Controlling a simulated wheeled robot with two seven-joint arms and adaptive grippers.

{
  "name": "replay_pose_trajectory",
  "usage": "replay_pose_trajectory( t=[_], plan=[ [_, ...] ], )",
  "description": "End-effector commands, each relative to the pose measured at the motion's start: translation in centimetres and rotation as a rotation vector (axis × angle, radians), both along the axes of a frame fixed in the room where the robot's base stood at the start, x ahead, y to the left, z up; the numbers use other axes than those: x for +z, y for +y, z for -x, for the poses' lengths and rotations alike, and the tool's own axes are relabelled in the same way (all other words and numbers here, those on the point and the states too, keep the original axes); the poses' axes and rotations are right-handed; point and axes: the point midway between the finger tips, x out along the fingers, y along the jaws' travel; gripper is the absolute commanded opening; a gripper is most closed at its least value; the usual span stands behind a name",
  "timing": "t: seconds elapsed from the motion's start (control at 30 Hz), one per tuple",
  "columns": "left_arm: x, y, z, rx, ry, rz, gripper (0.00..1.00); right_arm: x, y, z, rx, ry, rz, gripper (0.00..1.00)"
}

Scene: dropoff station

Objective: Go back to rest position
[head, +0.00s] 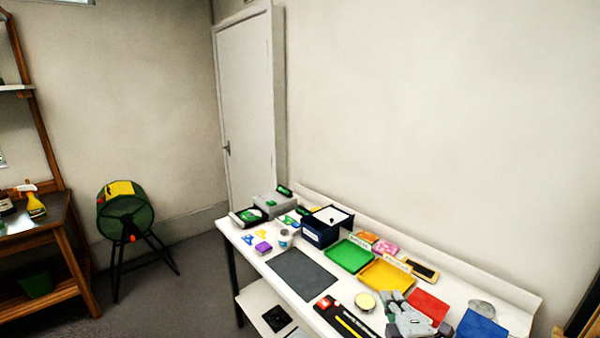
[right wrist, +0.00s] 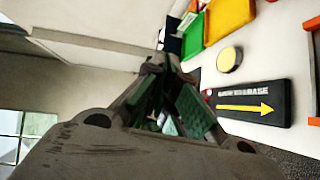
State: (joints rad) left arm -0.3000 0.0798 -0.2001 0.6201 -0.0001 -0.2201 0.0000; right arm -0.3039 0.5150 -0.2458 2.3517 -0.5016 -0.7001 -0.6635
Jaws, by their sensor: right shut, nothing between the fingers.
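My right gripper (head: 412,322) shows at the lower right of the head view, over the near right part of the white table (head: 262,262). It is shut and empty. In the right wrist view its fingers (right wrist: 160,75) come together in the middle of the picture, beside the table and apart from the things on it. The arm behind it is mostly out of the head view. My left gripper is in neither view.
The table holds a dark mat (head: 302,274), a green tray (head: 350,256), a yellow tray (head: 386,276), a dark blue box (head: 320,232) and a black sign with a yellow arrow (head: 345,318). A green drum on a stand (head: 125,215) and a wooden bench (head: 40,240) stand left. Floor between is clear.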

Motion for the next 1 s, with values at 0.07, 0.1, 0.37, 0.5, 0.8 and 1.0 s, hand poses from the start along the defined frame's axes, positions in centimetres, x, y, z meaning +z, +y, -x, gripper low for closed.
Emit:
replay_pose_trajectory(
  t=[0.07,0.1,0.37,0.5,0.8,1.0],
  plan=[
    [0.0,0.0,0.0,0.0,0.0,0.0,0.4,-1.8,-0.7,0.9,-0.064,0.075,-0.108,0.0],
    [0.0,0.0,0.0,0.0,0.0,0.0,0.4,-2.7,-1.1,1.3,-0.097,0.114,-0.163,0.0],
    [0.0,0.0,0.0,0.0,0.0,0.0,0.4,-8.4,-2.4,5.6,-0.323,0.361,-0.495,0.0],
    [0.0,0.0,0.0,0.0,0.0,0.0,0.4,-11.4,-2.3,8.6,-0.452,0.497,-0.66,0.0],
    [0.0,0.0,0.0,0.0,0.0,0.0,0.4,-15.7,-1.1,15.1,-0.704,0.744,-0.926,0.0],
    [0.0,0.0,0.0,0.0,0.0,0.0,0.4,-16.9,-0.4,17.9,-0.805,0.837,-1.012,0.0]
  ],
)
